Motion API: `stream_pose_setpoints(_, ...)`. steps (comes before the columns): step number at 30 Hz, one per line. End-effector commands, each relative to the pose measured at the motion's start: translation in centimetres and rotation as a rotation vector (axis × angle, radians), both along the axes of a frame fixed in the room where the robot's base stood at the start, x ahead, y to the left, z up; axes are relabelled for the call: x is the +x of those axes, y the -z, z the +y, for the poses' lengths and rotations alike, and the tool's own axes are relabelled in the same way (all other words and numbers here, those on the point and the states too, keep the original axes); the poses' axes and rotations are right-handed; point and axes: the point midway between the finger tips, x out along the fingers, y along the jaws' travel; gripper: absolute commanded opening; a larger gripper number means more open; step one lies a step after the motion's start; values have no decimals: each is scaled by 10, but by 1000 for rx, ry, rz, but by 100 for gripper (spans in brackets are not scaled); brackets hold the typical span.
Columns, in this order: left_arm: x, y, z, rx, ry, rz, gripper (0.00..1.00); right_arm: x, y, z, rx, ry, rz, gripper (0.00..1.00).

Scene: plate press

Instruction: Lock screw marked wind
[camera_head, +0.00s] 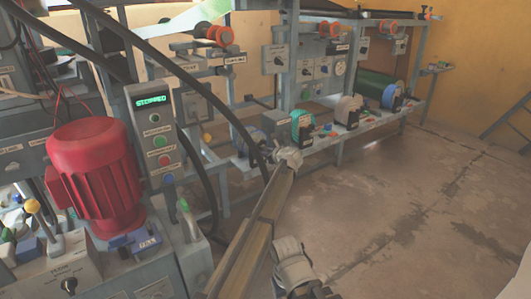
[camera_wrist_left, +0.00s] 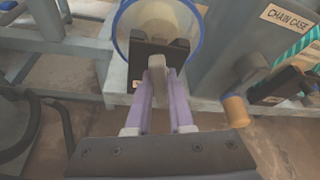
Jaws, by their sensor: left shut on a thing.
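My left gripper (camera_head: 288,156) is at the end of the long arm, in front of the low rail with the rolls in the head view. In the left wrist view its two pale purple fingers (camera_wrist_left: 160,85) are shut on a small grey knob-like piece (camera_wrist_left: 156,66). This piece is in front of a dark notched bracket (camera_wrist_left: 150,62) beneath a clear, blue-rimmed roll (camera_wrist_left: 158,20). I cannot read a "wind" mark on it. In the head view the arm and gripper hide this spot.
A grey box labelled CHAIN CASE (camera_wrist_left: 290,18) stands right of the fingers, with an orange-ended crank (camera_wrist_left: 236,108) close by. A red motor (camera_head: 95,175) and a panel reading STOPPED (camera_head: 152,100) stand at left. The floor (camera_head: 420,220) at right is clear.

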Motion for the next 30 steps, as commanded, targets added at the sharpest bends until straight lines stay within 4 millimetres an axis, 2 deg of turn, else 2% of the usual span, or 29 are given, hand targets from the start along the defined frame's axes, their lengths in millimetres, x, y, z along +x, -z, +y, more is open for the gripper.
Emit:
stream_pose_setpoints(9,-1,0,0,0,-1,2,0,0,0,0,0,0,0,63)
stream_pose_setpoints(10,-1,0,0,0,-1,2,22,0,0,0,0,0,0,63)
stream_pose_setpoints(18,0,0,0,0,-1,0,50,0,0,0,0,0,0,63)
stream_pose_setpoints(30,-5,-4,4,0,-1,0,50,0,-4,0,0,0,0,63)
